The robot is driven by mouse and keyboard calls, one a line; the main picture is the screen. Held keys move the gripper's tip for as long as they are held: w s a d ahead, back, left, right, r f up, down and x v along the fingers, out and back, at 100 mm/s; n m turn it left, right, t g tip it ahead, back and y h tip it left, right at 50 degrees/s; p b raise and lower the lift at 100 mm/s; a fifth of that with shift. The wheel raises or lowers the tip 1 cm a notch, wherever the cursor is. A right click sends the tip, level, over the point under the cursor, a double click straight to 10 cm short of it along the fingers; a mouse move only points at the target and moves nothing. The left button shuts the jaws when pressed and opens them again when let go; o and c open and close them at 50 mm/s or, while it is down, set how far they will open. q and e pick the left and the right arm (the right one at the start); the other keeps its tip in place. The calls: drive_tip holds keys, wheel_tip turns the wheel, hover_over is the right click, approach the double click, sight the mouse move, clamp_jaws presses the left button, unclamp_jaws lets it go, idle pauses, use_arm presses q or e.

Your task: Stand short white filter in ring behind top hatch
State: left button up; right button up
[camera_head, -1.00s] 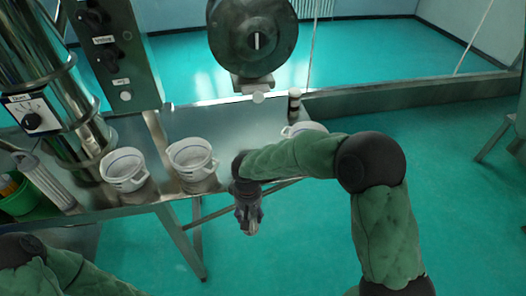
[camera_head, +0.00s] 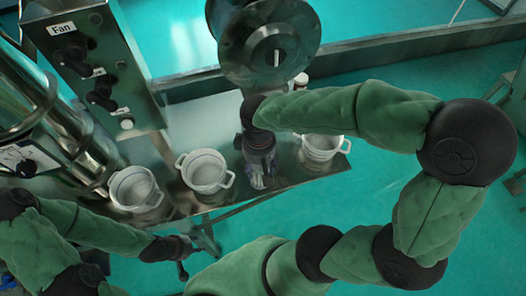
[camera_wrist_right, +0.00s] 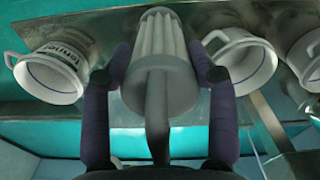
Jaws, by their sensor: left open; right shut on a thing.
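The short white filter (camera_wrist_right: 161,50) has a ribbed white body and a grey base with a stem. In the right wrist view it is clamped between the two fingers of my right gripper (camera_wrist_right: 167,75). In the head view my right gripper (camera_head: 262,178) is over the metal table's front part, between two white cups; the filter there is mostly hidden by the fingers. A round metal housing (camera_head: 277,58) with a disc front stands behind the gripper; I cannot make out a ring behind a hatch. My left gripper (camera_head: 190,257) is open and empty, low in front of the table.
White two-handled cups stand along the table (camera_head: 190,120): a left one (camera_head: 131,187), a middle one (camera_head: 205,170) and a right one (camera_head: 321,146). A control box with knobs (camera_head: 95,70) stands at the left. A small white-capped item (camera_head: 301,80) stands beside the housing.

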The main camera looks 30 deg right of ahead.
drive_tip(key=w+d+f, duration=0.7)
drive_tip(key=w+f, duration=0.2)
drive_tip(key=f, duration=0.3)
drive_tip(key=shift+d, duration=0.25)
drive_tip(key=shift+f, duration=0.15)
drive_tip(key=o, duration=1.3)
drive_tip(key=shift+c, duration=0.2)
